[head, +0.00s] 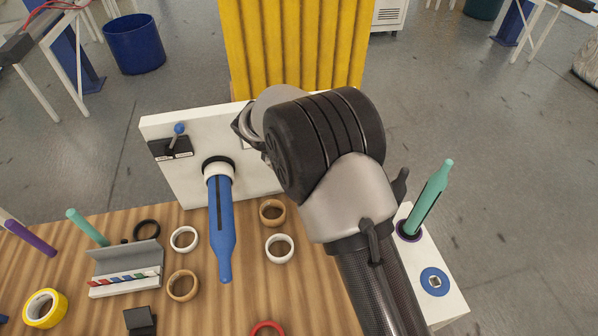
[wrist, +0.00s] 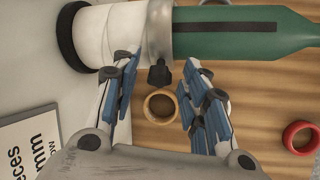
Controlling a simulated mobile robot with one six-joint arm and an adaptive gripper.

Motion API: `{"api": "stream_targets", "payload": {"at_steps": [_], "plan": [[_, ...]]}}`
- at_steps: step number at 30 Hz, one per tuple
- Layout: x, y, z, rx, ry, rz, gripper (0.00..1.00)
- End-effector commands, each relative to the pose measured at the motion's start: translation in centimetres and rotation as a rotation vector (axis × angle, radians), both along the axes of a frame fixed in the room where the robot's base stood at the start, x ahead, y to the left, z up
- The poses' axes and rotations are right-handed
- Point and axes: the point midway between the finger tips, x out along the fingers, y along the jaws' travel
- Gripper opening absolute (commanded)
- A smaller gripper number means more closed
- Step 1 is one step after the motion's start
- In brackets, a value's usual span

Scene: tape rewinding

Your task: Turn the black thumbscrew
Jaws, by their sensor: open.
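The black thumbscrew (wrist: 160,76) sticks out from the grey metal collar (wrist: 158,30) in the wrist view. The collar is around a shaft, between a white hub (wrist: 105,38) and a green slotted spindle (wrist: 245,28). My gripper (wrist: 159,65) is open, with one finger to the left of the thumbscrew and the other to its right. A gap shows between the thumbscrew and each finger. In the head view my arm hides the gripper, the thumbscrew and the collar.
A blue spindle (head: 220,230) juts from the white panel (head: 185,185) left of my arm. Tan, white and red rings (head: 268,329) lie on the wooden table (head: 215,300). A teal spindle (head: 434,192) stands at right. In the wrist view, a lettered plate (wrist: 25,148) is lower left.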

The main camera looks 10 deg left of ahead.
Motion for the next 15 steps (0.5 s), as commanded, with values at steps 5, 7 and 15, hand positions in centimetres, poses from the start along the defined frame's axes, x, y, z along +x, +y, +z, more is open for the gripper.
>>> {"api": "stream_targets", "payload": {"at_steps": [5, 7, 15], "plan": [[0.0, 0.0, 0.03, 0.0, 0.0, 0.0, 0.39], [0.0, 0.02, 0.04, 0.0, 0.0, 0.0, 0.34], [-0.01, 0.02, 0.06, 0.0, 0.0, 0.0, 0.16]]}}
